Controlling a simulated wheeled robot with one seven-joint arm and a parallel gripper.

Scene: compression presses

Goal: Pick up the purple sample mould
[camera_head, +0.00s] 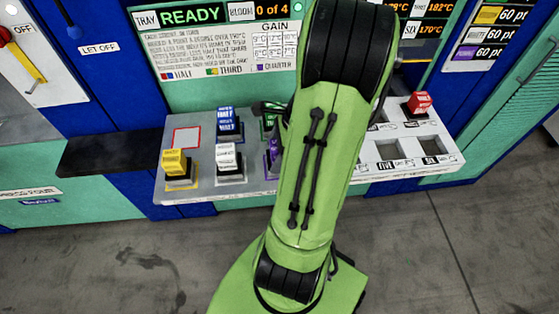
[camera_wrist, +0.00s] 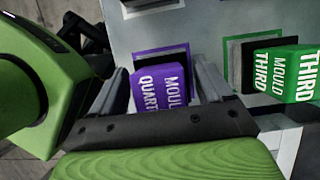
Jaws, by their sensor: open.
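The purple mould (camera_wrist: 160,88), marked "QUARTER MOULD", shows in the wrist view. It sits by a purple-outlined square on the grey tray, between the two fingers of my gripper (camera_wrist: 163,90). The gripper is open, with one finger to each side of the mould; I cannot tell whether either touches it. In the head view only a sliver of the purple mould (camera_head: 273,148) shows, left of my green arm, which hides the rest. The gripper is mostly hidden there too.
A green mould (camera_wrist: 285,75) marked "THIRD" stands close right of the gripper. In the head view, yellow (camera_head: 175,163), white (camera_head: 227,155) and blue (camera_head: 227,120) moulds stand on the tray (camera_head: 205,192). A red mould (camera_head: 418,102) stands on the right-hand tray. A dark ledge (camera_head: 105,155) is at left.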

